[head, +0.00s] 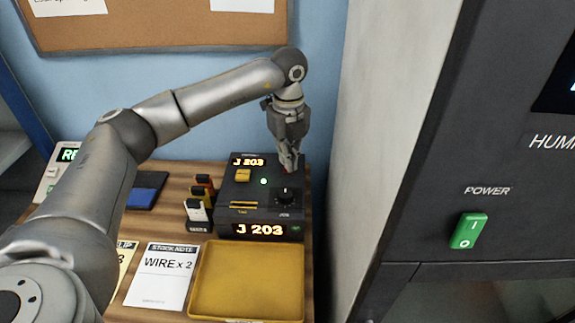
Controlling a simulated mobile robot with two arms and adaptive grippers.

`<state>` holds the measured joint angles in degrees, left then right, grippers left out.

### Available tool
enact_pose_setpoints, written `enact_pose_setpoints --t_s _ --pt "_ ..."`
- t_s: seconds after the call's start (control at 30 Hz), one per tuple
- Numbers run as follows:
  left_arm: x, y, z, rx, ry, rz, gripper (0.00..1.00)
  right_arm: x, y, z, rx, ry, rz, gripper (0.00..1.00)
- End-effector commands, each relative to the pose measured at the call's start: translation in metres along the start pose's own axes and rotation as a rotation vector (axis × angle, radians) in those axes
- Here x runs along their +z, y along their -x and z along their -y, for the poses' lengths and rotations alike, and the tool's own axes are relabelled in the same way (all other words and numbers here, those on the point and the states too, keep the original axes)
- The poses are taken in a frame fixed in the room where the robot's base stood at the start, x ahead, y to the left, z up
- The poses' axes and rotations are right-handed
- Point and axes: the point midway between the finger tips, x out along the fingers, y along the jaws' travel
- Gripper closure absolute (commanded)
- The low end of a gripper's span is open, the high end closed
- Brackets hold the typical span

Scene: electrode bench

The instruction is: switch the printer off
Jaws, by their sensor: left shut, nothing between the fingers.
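A dark box, which looks like the printer (240,212), stands on the wooden bench. It has lit orange "J 203" displays on its top and front, a glowing green light, a yellow block on top and a black knob (285,196). My left arm reaches over from the left. My left gripper (290,168) points down at the back right corner of the box, shut and empty. A bit of red shows at its fingertips; I cannot tell whether they touch it. The fingers hide that corner. My right gripper is not in view.
A yellow tray (248,312) lies in front of the box, and a "WIRE x 2" note (160,274) lies left of it. Small dark holders (199,213) stand left of the box. A tall dark cabinet with a green power switch (469,231) stands at right.

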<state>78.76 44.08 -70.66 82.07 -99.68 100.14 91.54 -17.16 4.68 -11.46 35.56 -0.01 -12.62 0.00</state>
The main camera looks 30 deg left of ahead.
Motion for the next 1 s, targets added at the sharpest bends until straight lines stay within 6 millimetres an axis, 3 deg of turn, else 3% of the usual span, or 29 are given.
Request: enact_pose_setpoints --t_s 1.0 --pt "0.0 -0.016 0.0 0.0 0.0 0.0 1.0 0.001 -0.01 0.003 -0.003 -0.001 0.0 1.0"
